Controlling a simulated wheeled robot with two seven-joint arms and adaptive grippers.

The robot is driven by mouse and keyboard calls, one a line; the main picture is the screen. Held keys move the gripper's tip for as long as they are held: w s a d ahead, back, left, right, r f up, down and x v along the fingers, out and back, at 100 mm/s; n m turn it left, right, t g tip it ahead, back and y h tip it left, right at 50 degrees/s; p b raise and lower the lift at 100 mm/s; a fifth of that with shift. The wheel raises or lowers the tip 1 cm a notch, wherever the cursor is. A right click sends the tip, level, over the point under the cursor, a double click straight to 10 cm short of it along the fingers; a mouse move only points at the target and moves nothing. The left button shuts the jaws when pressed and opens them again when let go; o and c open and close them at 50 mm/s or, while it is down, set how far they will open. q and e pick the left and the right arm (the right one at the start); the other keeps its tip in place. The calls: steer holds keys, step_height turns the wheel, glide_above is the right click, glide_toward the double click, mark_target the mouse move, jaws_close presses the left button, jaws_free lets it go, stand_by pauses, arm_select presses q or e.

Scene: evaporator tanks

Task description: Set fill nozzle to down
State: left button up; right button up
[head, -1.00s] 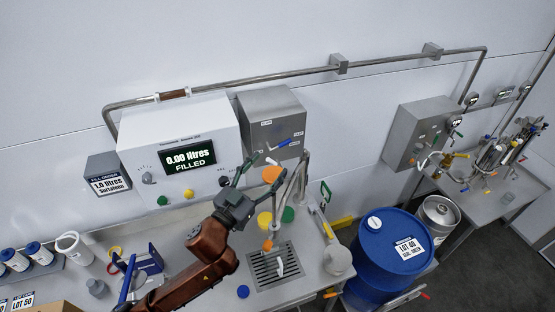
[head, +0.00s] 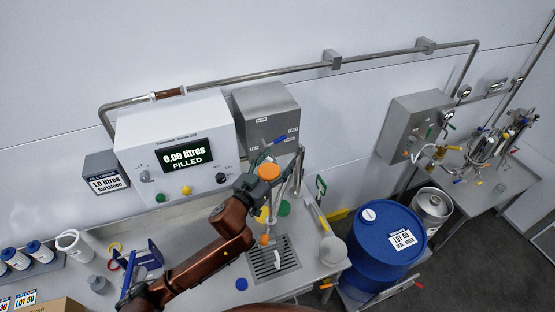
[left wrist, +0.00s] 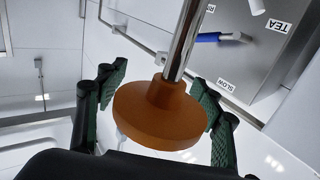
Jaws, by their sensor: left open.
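An orange round knob (head: 268,171) on a metal rod stands over the filling station's drain grate (head: 268,262). In the left wrist view the knob (left wrist: 160,118) fills the middle, with the shiny rod (left wrist: 186,40) rising from it. My left gripper (head: 264,178) is at the knob in the head view. In the left wrist view the open left gripper (left wrist: 158,80) has a green-padded finger on each side of the knob; I cannot tell whether either touches. A small orange tip (head: 264,239) shows below, above the grate. My arm hides part of the nozzle. My right gripper is out of view.
The control box (head: 180,145) reads 0.00 litres FILLED. A grey box with a blue lever (head: 275,141) stands behind the knob. Yellow and green discs (head: 284,207) lie close by. A blue drum (head: 385,240) stands at the right. A blue rack (head: 142,262) is left of my arm.

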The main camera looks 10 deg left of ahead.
arm_select(q)
steer(key=shift+c, duration=0.4)
steer(key=shift+w+d+f, duration=0.1)
jaws_close()
stand_by(0.5)
